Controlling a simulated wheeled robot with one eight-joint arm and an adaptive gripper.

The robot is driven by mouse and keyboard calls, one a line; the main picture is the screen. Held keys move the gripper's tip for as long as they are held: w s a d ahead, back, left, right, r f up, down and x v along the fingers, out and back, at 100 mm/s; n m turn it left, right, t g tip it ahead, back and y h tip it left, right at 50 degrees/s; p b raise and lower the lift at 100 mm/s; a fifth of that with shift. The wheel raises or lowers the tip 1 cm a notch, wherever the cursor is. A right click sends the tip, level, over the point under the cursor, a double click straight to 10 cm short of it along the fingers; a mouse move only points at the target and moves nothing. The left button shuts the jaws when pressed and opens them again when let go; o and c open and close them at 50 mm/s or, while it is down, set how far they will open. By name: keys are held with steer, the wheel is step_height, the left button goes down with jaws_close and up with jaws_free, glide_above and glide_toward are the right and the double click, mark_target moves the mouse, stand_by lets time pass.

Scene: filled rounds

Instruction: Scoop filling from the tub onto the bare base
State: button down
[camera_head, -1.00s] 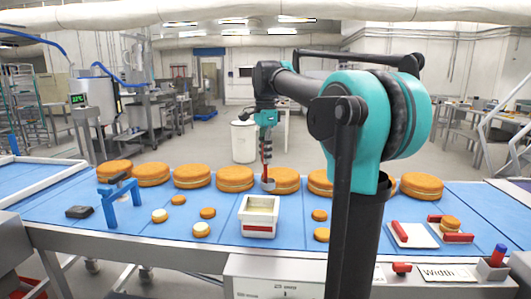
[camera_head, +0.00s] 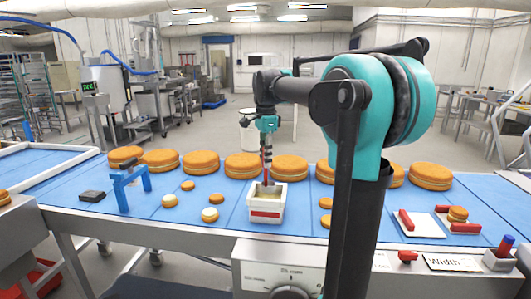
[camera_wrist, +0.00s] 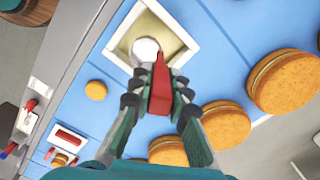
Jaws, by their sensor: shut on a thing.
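My gripper (camera_head: 268,128) is shut on the red handle of a scoop (camera_wrist: 160,88), which points down. The scoop's pale round bowl (camera_wrist: 146,48) is over or in the tub's opening; its depth is unclear. The white tub (camera_head: 266,215) has a red label and stands at the belt's front edge. Its pale filling (camera_wrist: 125,47) shows in the wrist view. Small rounds lie left of the tub, some pale-topped (camera_head: 210,215), one plain brown (camera_head: 216,198). Two plain rounds (camera_head: 326,203) lie to its right. I cannot tell which is the bare base.
Several large filled cakes (camera_head: 242,165) stand in a row behind the tub. A blue stand (camera_head: 130,190) and a dark block (camera_head: 92,196) are at left. A white board (camera_head: 419,225) with red bars and a small round (camera_head: 458,214) is at right.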

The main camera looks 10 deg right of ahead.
mark_target(266, 180)
steer(key=shift+f, duration=4.05)
steer(key=shift+r, duration=5.3)
steer(key=shift+s, duration=0.1)
